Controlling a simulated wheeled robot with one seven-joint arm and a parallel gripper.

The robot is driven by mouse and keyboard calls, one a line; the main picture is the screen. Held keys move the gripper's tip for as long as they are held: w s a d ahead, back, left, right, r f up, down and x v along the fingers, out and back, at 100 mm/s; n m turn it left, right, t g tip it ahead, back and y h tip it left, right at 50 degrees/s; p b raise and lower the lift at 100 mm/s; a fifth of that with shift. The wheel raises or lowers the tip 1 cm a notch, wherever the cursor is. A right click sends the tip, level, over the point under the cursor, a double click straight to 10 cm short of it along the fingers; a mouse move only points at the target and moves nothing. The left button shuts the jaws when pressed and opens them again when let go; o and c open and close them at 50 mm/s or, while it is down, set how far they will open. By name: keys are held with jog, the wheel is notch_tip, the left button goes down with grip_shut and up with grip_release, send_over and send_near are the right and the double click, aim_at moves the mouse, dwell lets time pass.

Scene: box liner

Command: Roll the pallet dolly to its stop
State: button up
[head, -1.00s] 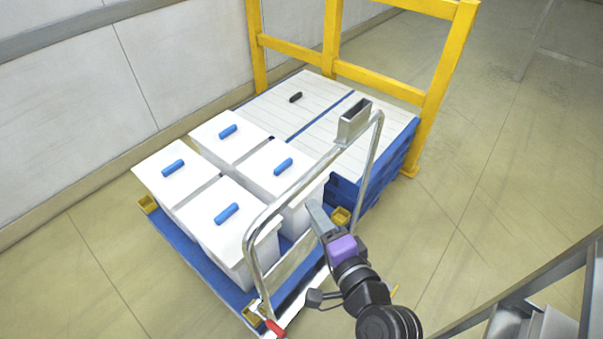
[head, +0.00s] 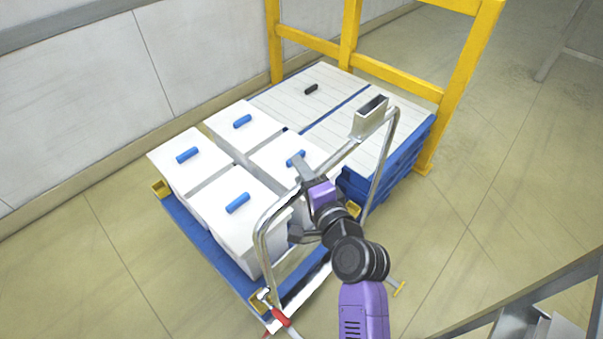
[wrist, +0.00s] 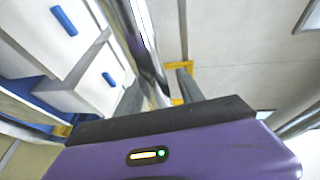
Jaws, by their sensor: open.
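The pallet dolly (head: 210,249) has a blue deck carrying several white lidded boxes with blue grips. Its silver tubular push handle (head: 259,240) rises at the near end, with a grey open holder on top. My gripper (head: 297,203) is at the handle's upper bar, jaws open. In the wrist view the handle (wrist: 147,42) passes between the two grey fingers; I cannot tell whether they touch it. No separately marked stop is identifiable; a yellow rail frame (head: 395,77) stands beyond the far end.
A low blue stack with white slatted tops (head: 385,122) lies between the boxes and the yellow frame. A pale wall (head: 75,110) runs along the left. A red-handled item (head: 281,317) is at the handle's foot. Floor to the right is open; a grey metal frame (head: 530,305) stands lower right.

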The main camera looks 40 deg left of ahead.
jog(key=shift+c, duration=0.3)
grip_shut()
dwell(1.1)
